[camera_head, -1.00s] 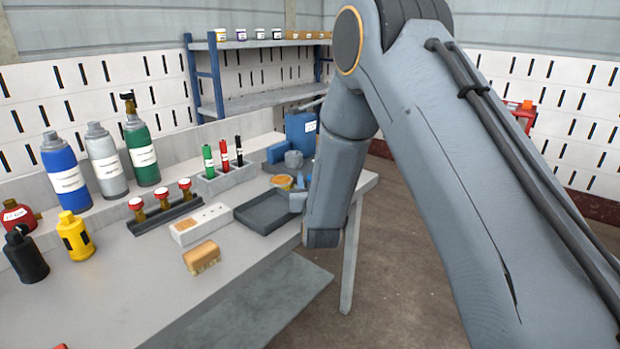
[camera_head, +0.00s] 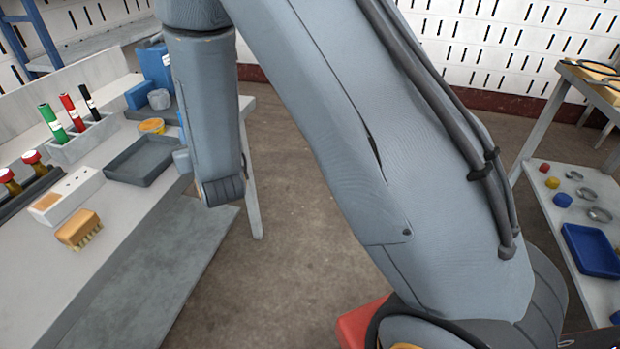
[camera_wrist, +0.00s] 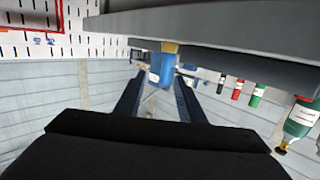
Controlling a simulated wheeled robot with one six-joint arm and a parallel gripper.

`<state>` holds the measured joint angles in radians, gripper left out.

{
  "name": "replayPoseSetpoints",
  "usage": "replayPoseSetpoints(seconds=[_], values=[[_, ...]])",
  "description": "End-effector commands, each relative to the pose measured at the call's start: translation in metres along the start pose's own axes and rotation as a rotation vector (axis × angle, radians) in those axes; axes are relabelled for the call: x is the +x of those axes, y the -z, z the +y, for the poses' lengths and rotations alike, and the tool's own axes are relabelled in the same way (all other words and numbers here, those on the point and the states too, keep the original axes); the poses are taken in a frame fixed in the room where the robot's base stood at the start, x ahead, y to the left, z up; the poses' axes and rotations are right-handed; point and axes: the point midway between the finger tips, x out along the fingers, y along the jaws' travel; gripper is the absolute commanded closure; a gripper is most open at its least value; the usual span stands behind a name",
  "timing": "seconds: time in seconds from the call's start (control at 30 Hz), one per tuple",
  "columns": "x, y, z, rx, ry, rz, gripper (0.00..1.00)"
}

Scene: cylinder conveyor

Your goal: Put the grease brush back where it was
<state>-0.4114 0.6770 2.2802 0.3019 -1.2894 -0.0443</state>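A brush with a wooden block and pale bristles (camera_head: 78,230) lies on the bench top, near its front edge, at the left of the head view. It is the only brush I can make out. My gripper (camera_wrist: 158,95) shows in the wrist view with its two dark fingers apart. I see nothing held between them; a blue container (camera_wrist: 160,68) shows beyond in the gap. In the head view my arm hides the gripper. A tan piece above the blue container in the wrist view is too small to name.
At the right, another table carries a blue tray (camera_head: 592,250), rings and coloured pieces. Open floor lies between.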

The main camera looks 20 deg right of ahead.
Motion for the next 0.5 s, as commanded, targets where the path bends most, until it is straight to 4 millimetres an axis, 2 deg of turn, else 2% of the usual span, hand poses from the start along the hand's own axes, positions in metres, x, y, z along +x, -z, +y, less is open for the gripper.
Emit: replayPoseSetpoints(seconds=[0.13,0.27,0.37,0.5], values=[[-0.009,-0.002,0.035,0.028,-0.018,-0.203,0.64],[-0.037,-0.011,0.065,0.051,-0.030,-0.419,0.64],[-0.070,-0.018,0.087,0.066,-0.040,-0.584,0.64],[-0.131,-0.026,0.116,0.088,-0.059,-0.817,0.64]])
